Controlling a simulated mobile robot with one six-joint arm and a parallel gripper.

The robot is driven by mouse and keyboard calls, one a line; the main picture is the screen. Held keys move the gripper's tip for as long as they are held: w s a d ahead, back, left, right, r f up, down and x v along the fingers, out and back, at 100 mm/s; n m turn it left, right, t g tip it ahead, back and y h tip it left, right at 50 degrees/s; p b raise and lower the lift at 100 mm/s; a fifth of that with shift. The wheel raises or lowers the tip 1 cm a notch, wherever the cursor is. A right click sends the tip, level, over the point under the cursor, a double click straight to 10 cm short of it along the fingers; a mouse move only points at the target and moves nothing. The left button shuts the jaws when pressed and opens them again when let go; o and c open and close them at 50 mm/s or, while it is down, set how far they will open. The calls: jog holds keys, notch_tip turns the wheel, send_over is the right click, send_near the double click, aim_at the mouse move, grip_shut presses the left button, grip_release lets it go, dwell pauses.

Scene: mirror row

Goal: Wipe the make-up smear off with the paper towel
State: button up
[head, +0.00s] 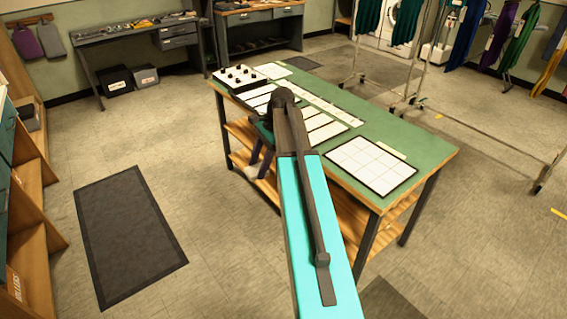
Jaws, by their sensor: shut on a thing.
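My gripper (262,163) hangs down beside the left long edge of the green-topped table (410,150), below the level of the top. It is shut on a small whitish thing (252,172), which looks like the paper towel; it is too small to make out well. My arm crosses the middle of the picture and hides part of the table. I cannot make out a make-up smear or a mirror in this view.
The table bears white gridded sheets (371,166) and a white block with black knobs (240,77). Wooden shelving (30,190) stands at left. A dark mat (130,235) lies on open floor. Garment rails (415,60) stand at back right, and a workbench (125,40) at back left.

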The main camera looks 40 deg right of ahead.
jog(key=w+a+r+n+g, duration=0.1)
jog(key=a+n, duration=0.4)
jog(key=a, duration=0.8)
jog(key=w+a+r+n+g, duration=0.2)
jog(key=a+n, duration=0.2)
jog(key=a, duration=0.9)
jog(key=shift+n+g+h, duration=0.3)
jog(key=shift+n+h, duration=0.1)
jog(key=shift+a+r, duration=0.1)
